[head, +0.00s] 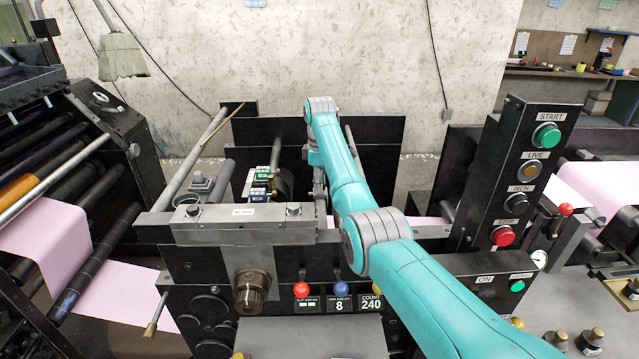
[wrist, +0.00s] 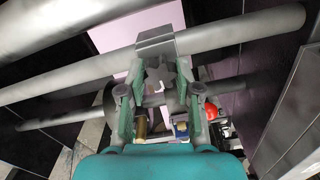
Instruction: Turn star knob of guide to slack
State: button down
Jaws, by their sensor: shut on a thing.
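In the wrist view the star knob (wrist: 160,73) is a dark, lobed shape below a grey guide block (wrist: 154,44). The block sits on a thick grey bar (wrist: 225,34). My gripper (wrist: 157,84) has one green-grey finger on each side of the knob and is shut on it. The fingers hide part of the knob's sides, and its pointer or marks cannot be read. In the head view my gripper is mostly hidden behind my teal arm, low behind the front of the press, and the knob cannot be made out there.
A pink web (head: 115,300) runs through the press at left. A control column with a green start button (head: 546,136) and red stop button (head: 503,236) stands at right. A red ball (wrist: 212,113) is close to the right finger. Grey bars and dark side plates crowd the gripper.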

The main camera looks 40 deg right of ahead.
jog(key=c, duration=0.8)
grip_release()
notch_tip(320, 180, up, 8)
jog(key=shift+f, duration=0.25)
